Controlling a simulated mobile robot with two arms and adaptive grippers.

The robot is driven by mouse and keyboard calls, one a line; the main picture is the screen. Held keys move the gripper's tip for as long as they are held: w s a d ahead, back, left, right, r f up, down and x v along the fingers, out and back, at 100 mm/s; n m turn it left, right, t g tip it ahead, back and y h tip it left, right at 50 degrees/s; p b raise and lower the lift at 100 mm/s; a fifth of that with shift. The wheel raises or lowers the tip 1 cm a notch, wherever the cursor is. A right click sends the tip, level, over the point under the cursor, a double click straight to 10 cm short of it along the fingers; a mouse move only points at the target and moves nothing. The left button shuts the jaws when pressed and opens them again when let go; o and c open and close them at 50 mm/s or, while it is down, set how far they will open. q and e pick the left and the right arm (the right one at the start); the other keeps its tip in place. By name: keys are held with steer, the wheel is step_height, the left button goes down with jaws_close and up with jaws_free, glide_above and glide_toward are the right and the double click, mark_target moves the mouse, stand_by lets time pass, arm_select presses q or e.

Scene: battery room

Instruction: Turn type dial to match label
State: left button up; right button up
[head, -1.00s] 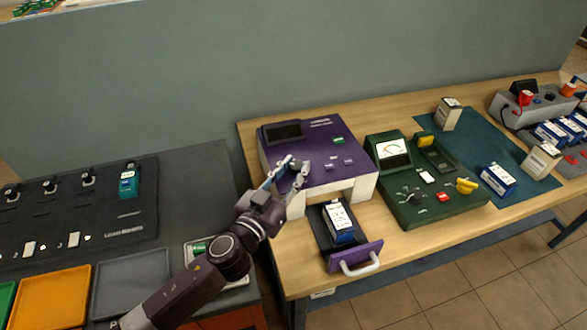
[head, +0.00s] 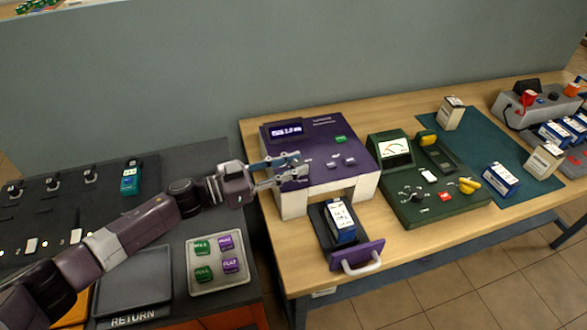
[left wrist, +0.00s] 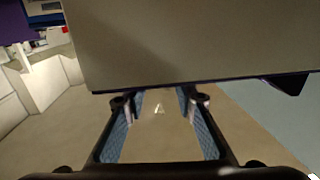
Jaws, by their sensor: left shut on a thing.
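The purple machine (head: 325,178) stands on the wooden table in the head view, its small display (head: 285,130) lit with white characters. My left gripper (head: 300,169) reaches in from the left over the machine's front left part. It is shut on what seems to be the type dial, which the fingers hide in the head view. In the left wrist view both fingers flank a small pale triangular mark, and a large plain grey part fills the top. A blue battery with a white label (head: 340,216) lies in the pulled-out drawer (head: 370,254); its label text is unreadable.
A green tester (head: 438,209) with a gauge, black knob and yellow knob stands to the right. A teal mat (head: 530,186) holds several boxed batteries. At lower left, a pale tray (head: 245,286) holds green and purple tiles, beside a grey RETURN tray (head: 112,289).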

arm_select(q)
steer(key=g+b, duration=0.1)
steer(key=m+g+b, duration=0.1)
steer(key=m+g+h+b, duration=0.1)
steer(key=shift+w+f+g, duration=0.25)
steer(key=shift+g, duration=0.05)
steer(key=shift+r+m+g+b, duration=0.15)
steer(key=shift+m+g+b, duration=0.55)
steer(key=shift+b, duration=0.1)
steer(key=o, duration=1.2)
steer(key=shift+c, duration=0.2)
steer(key=s+a, duration=0.1)
steer(key=a, duration=1.1)
steer(key=shift+s, duration=0.3)
steer(key=shift+r, duration=0.1)
